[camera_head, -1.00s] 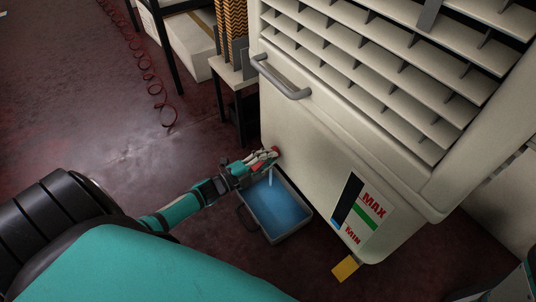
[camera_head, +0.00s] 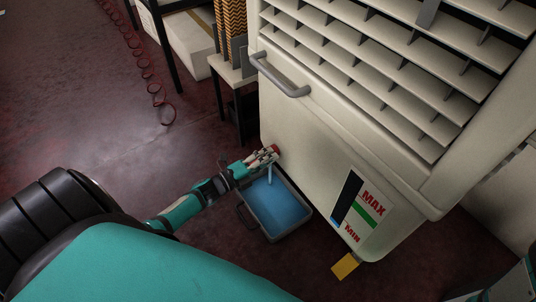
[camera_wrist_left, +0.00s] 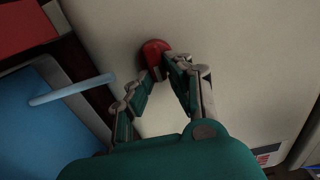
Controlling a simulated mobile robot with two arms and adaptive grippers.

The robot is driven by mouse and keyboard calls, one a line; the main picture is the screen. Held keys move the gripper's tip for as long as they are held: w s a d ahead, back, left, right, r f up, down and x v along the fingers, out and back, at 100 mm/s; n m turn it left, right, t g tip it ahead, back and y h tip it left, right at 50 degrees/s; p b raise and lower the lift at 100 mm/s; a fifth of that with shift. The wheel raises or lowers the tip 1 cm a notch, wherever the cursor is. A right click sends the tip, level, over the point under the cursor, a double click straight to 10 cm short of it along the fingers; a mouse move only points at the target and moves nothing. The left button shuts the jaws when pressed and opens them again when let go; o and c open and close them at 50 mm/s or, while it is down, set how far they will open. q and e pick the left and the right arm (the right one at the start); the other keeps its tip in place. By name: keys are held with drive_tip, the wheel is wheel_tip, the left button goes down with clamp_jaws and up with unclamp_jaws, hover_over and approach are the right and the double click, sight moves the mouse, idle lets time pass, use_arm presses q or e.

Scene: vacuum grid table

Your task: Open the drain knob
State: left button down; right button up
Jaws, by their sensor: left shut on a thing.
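The red drain knob (camera_wrist_left: 156,52) sits on the cream side of the machine (camera_head: 330,165); only a bit of it (camera_head: 275,148) shows beyond my fingers in the head view. My left gripper (camera_head: 264,156) is at the knob, and in the wrist view its two fingers (camera_wrist_left: 160,75) close on the knob's near part. A stream of water (camera_wrist_left: 72,90) runs from the machine's side into the grey drain tray (camera_head: 243,217), which holds blue water (camera_head: 278,208). The spout's mouth is hard to see. My right gripper is not in view.
A level gauge (camera_head: 360,208) marked MAX and MIN is on the machine to the right, with a yellow block (camera_head: 345,266) on the floor below. A grey handle (camera_head: 282,78) juts out above. A small table (camera_head: 232,75) stands behind left.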

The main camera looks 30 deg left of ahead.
use_arm(q)
drive_tip(key=shift+f, duration=0.1)
drive_tip(key=c, duration=1.3)
unclamp_jaws()
drive_tip(key=shift+s, duration=0.15)
drive_tip(key=v, duration=1.1)
drive_tip(key=shift+s+a, duration=0.2)
drive_tip(key=shift+s, duration=0.15)
